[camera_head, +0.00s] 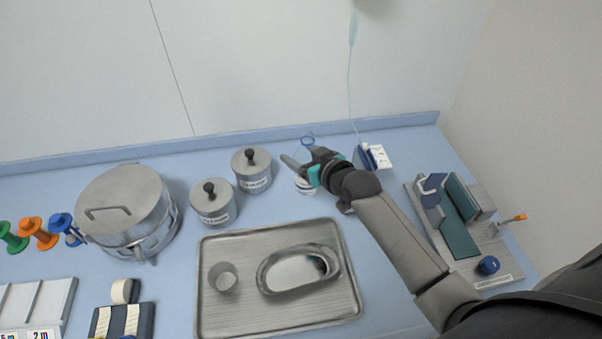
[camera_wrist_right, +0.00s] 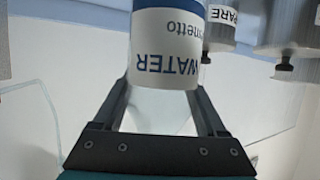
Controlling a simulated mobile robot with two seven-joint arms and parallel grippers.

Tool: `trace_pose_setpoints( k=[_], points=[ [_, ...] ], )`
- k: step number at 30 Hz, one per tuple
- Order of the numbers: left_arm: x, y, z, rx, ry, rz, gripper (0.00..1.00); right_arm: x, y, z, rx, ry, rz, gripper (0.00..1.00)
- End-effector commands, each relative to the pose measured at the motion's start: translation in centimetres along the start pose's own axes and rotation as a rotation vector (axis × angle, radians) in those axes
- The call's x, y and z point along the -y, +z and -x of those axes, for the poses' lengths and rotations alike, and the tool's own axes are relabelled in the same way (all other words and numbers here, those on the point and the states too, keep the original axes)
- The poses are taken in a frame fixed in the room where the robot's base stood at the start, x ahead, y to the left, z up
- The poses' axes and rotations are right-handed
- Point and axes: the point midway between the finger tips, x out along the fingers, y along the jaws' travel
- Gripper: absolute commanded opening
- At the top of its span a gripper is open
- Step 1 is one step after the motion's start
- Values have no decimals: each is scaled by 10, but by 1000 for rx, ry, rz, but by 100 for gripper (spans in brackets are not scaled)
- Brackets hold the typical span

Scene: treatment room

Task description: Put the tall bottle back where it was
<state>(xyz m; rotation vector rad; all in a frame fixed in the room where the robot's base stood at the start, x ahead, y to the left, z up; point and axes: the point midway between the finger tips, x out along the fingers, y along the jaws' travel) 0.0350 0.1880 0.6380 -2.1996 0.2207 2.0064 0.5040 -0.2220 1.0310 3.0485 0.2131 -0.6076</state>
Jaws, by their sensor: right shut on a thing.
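The tall bottle (camera_head: 305,187) is clear with a white label and a blue ring at its top. It stands roughly upright near the back of the counter, right of the two lidded canisters. My right gripper (camera_head: 303,167) is shut on it and hides its middle. In the right wrist view the bottle (camera_wrist_right: 168,45) sits between the two fingers, its label reading "WATER" upside down. I cannot tell whether its base touches the counter. My left gripper is not in view.
Two lidded metal canisters (camera_head: 214,203) (camera_head: 252,170) stand left of the bottle. A metal tray (camera_head: 215,312) with a cup (camera_head: 223,277) and an oval dish (camera_head: 298,269) lies in front. A blue-and-white item (camera_head: 374,158) is close on the right. A large lidded pot (camera_head: 125,205) stands left.

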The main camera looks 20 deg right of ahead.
Motion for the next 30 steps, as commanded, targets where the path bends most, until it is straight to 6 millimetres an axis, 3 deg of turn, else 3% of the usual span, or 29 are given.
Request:
trace_pose_setpoints(
  k=[14,27,28,30],
  points=[
    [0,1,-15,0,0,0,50,0,49,-21,0,-1,1,4],
    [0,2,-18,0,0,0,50,0,54,-23,-2,-1,1,4],
    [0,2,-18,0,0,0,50,0,55,-23,0,-1,1,75],
    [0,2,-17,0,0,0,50,0,54,-23,0,-1,0,83]
  ],
)
